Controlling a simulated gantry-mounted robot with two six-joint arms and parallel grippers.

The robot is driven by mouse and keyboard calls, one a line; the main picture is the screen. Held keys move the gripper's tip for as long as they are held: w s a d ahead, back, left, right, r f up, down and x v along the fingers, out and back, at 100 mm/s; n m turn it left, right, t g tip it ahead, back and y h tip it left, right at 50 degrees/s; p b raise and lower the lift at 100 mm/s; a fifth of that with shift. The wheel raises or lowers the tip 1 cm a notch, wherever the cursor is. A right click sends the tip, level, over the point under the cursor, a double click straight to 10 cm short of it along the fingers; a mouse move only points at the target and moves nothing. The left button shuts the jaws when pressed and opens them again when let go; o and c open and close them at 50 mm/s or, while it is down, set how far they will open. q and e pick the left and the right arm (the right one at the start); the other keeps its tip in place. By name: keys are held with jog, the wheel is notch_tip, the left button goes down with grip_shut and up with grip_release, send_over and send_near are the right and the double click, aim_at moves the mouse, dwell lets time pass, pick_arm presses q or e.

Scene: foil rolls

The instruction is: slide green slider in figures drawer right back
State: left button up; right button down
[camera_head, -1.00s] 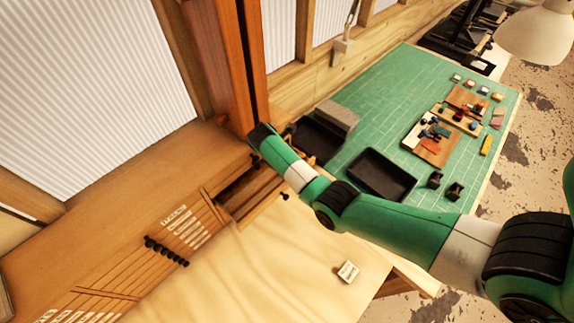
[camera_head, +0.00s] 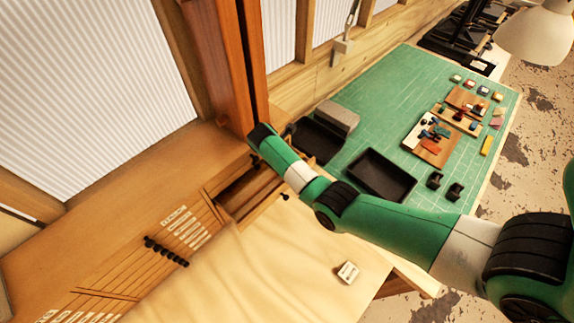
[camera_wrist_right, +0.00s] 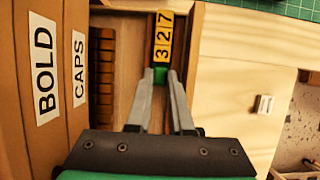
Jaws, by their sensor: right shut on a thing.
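The green slider (camera_wrist_right: 160,75) shows in the right wrist view as a small green patch between the fingertips, in a narrow wooden channel of the open drawer (camera_wrist_right: 122,50). My right gripper (camera_wrist_right: 162,80) is shut on it. The fingers hide most of the slider. Yellow number blocks (camera_wrist_right: 163,37) reading 3, 2 and 7 stand in a row just beyond it in the same channel. In the head view my right arm reaches over the open drawer (camera_head: 240,190), and the gripper itself is largely hidden there. My left gripper is not in view.
A small white labelled block (camera_head: 347,271) rests on the pale wooden top. Black trays (camera_head: 382,175) and small blocks lie on the green mat (camera_head: 400,90).

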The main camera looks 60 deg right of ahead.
aim_at(278, 181)
dwell(0.8)
jog(key=shift+w+a+p, duration=0.15)
jog(key=shift+w+a, duration=0.2)
jog(key=shift+a, duration=0.65)
jog(key=shift+w+a+p, duration=0.15)
jog(key=shift+w+a, duration=0.2)
jog(key=shift+a, duration=0.6)
jog(key=shift+w+a+p, duration=0.15)
jog(key=shift+w+a, duration=0.2)
jog(key=shift+a, duration=0.65)
jog(key=c, duration=1.1)
grip_release()
jog(key=shift+a, duration=0.1)
jog(key=p+v, duration=0.3)
jog(key=v, duration=0.8)
jog(key=shift+a+r, duration=0.15)
jog(key=shift+r, duration=0.15)
